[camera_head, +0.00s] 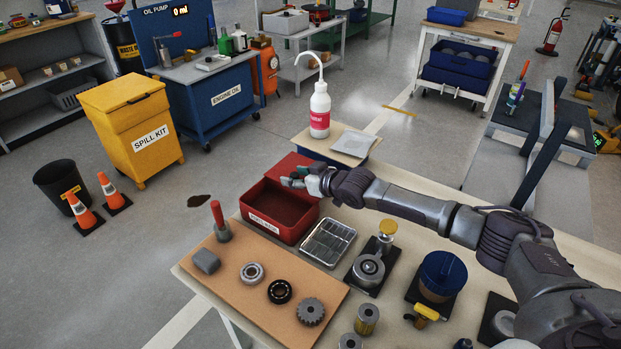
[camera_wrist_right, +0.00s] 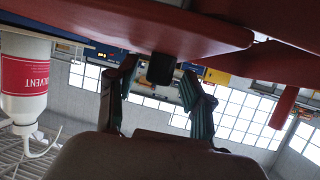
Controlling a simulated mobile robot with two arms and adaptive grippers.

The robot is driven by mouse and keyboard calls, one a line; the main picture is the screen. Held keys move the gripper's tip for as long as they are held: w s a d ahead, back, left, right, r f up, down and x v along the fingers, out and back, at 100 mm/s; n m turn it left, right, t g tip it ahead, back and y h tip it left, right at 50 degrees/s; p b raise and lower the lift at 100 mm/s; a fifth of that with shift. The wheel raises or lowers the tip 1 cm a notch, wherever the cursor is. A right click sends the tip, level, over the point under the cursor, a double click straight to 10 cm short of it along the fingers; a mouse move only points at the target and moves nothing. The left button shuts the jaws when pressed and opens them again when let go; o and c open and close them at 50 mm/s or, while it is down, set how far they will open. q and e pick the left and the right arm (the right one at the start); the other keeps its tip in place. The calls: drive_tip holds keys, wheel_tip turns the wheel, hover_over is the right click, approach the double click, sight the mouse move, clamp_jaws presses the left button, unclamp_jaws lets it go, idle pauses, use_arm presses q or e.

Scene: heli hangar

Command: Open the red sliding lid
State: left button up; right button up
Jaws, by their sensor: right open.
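The red box (camera_head: 312,222) stands at the table's back left edge, its front part open to a dark red interior. The red lid (camera_head: 290,161) shows behind that opening, slid toward the back, partly hidden by my right gripper. My right gripper (camera_head: 294,179) is over the box's back right part, at the lid's near edge. In the right wrist view, which is upside down, its two green-padded fingers (camera_wrist_right: 160,76) are apart. A dark block, perhaps the lid's handle (camera_wrist_right: 160,68), shows between them against red surfaces. Contact cannot be told. My left gripper is not in view.
A solvent bottle (camera_head: 319,108) stands on a small board behind the box. A wire tray (camera_head: 328,243) sits right of it. A brown mat (camera_head: 240,290) with a red-handled tool, bearings and a gear lies in front. Several machine parts stand under my right arm.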

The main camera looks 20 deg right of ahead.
drive_tip(key=v, duration=1.1)
drive_tip(key=shift+f, duration=0.1)
